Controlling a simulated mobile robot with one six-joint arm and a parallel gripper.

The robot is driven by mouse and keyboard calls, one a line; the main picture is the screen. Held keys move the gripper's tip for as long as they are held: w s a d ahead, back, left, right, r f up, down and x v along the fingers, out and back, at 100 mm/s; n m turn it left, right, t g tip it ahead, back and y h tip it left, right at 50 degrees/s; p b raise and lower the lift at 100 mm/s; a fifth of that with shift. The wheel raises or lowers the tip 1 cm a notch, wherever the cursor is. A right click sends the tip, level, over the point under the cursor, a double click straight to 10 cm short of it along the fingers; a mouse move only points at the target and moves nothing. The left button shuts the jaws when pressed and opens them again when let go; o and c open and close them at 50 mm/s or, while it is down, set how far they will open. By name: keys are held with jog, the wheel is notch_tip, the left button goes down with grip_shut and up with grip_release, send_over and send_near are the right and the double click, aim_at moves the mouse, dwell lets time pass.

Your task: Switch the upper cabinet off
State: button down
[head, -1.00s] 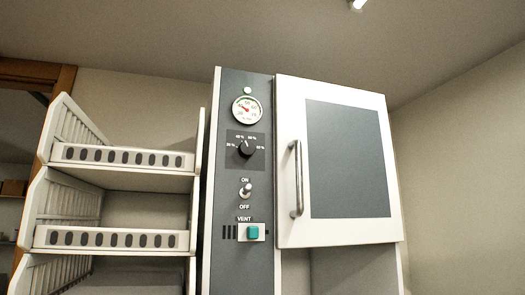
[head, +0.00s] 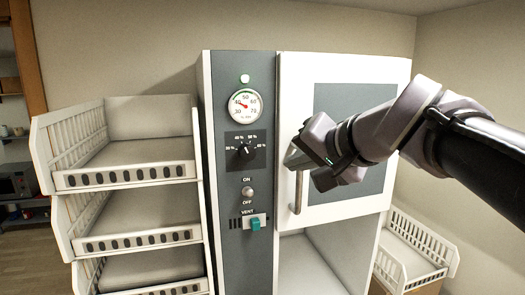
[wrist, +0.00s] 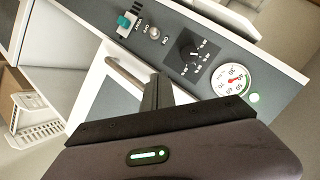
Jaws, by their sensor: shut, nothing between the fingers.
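The upper cabinet (head: 290,95) is white with a grey door panel, and its door is closed. On the dark control strip to its left, a small toggle switch (head: 248,192) sits between the ON and OFF labels. It also shows in the wrist view (wrist: 154,32); which way its lever leans is hard to tell. My gripper (head: 298,157) is shut and empty, in front of the door near the top of the handle, to the right of and above the switch.
A rotary knob (head: 246,152) is above the switch, and a teal vent slider (head: 255,224) is below it. The vertical door handle (head: 298,192) stands out beside the strip. White slatted shelves (head: 130,178) stand at the left. A white basket (head: 415,247) is at lower right.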

aim_at(249, 193)
jog(key=shift+a, duration=0.1)
jog(key=p+x, duration=0.2)
jog(key=x, duration=0.7)
jog(key=shift+w+a+f, duration=0.15)
jog(key=shift+w, duration=0.15)
jog(key=shift+s+a+f, duration=0.3)
jog(key=shift+a+f, duration=0.25)
jog(key=shift+f, duration=0.05)
jog(key=shift+s+a+f, duration=0.3)
jog(key=shift+a+f, duration=0.2)
jog(key=shift+f, duration=0.1)
jog(key=shift+s+a+f, duration=0.2)
jog(key=shift+s, duration=0.1)
jog(key=shift+w, duration=0.15)
jog(key=shift+f, duration=0.1)
jog(key=b, duration=0.3)
jog(key=shift+f, duration=0.4)
jog(key=shift+d+r+t+b, duration=0.15)
jog(key=shift+t+b, duration=0.15)
jog(key=shift+b, duration=0.25)
